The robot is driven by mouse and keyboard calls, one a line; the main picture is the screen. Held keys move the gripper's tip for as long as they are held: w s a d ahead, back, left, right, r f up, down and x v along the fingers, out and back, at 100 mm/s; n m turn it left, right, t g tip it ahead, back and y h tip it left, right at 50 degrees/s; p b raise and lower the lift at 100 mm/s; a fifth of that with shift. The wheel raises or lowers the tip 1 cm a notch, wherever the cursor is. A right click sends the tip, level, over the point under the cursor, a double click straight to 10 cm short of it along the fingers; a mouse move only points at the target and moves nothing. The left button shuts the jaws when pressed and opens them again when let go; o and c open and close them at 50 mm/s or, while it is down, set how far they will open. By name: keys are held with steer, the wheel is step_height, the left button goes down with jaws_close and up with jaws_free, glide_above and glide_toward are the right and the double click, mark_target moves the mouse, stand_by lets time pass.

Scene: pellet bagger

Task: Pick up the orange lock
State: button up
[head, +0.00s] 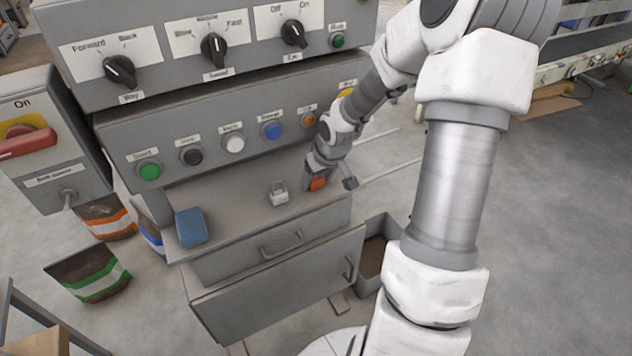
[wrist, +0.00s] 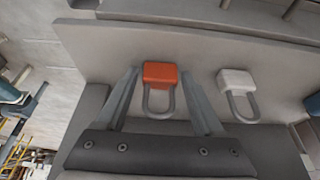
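The orange lock (wrist: 160,74) lies on the grey shelf of the machine, its grey shackle pointing toward my gripper in the wrist view. It also shows in the head view (head: 317,183), partly hidden by my gripper. My gripper (wrist: 160,82) is open, one finger on each side of the lock with a gap to both. The fingers appear apart from the lock; their exact height above the shelf I cannot tell. In the head view my gripper (head: 331,181) is at the right end of the shelf.
A white lock (wrist: 236,80) lies beside the orange one, outside the fingers. A blue block (head: 190,227) sits at the shelf's left end. The button panel (head: 215,150) rises behind the shelf (head: 240,205). A drawer handle (head: 282,243) is below its front edge.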

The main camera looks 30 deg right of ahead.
jaws_close()
steer(key=shift+r, duration=0.15)
